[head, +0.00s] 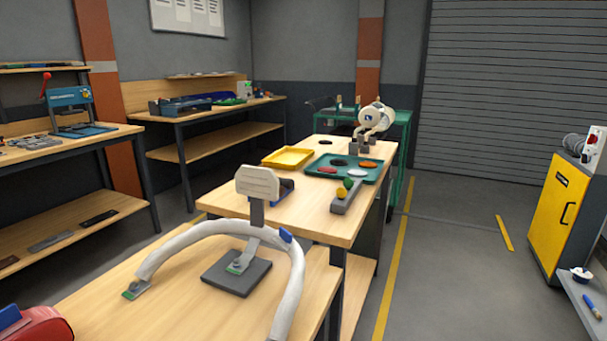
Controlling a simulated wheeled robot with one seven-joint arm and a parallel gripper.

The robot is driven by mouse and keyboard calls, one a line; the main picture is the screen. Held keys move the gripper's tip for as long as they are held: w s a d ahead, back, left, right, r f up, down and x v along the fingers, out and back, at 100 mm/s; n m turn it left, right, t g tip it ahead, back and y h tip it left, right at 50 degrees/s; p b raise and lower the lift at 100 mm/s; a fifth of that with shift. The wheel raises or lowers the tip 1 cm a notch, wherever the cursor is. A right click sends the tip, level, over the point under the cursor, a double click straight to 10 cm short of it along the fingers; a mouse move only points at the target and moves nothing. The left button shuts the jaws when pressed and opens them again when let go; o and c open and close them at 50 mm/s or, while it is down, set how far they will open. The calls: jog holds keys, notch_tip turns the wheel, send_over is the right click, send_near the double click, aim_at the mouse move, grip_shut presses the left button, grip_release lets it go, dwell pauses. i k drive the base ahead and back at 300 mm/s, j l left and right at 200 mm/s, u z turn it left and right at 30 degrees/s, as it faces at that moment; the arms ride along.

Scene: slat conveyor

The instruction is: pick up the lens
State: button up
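A small pale disc (356,174) lies in the teal tray (376,176) on the middle bench; it looks like the lens, but it is too small to be sure. Dark, orange and red discs lie around it in the tray. My gripper (184,281) is in the foreground over the near bench. Its two green-padded fingertips are wide apart with nothing between them. It is well short of the tray, nearer the camera and to the left.
A yellow tray (287,157), a grey holder (346,202) with green and yellow pieces, and a white device (376,117) are around the teal tray.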

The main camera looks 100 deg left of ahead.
aim_at(355, 173)
jog(key=u, duration=3.5)
